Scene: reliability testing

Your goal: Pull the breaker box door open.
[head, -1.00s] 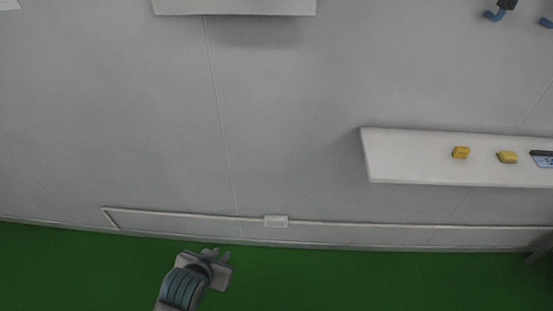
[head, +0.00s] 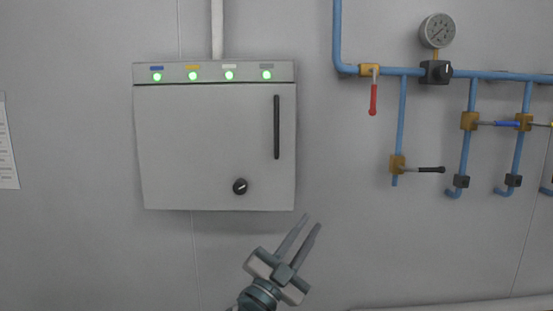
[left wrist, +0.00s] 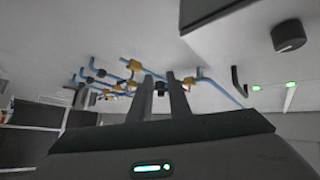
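The grey breaker box hangs on the wall in the head view. Its door (head: 200,135) appears closed, with a black vertical handle (head: 277,127) near the right edge and a black round knob (head: 240,186) low down. In the left wrist view the knob (left wrist: 289,35) is at upper right and the handle (left wrist: 238,82) below and left of it. My left gripper (head: 312,221) is just below the box's lower right corner in the head view, pointing up and right. Its fingers are apart with nothing between them. The handle is above it, untouched. My right gripper is not in view.
Several green lights (head: 193,76) run along the box's top strip. Blue pipes (head: 402,115) with valves, a red lever (head: 373,100) and a gauge (head: 437,31) are on the wall to the right. Bare wall lies between box and pipes.

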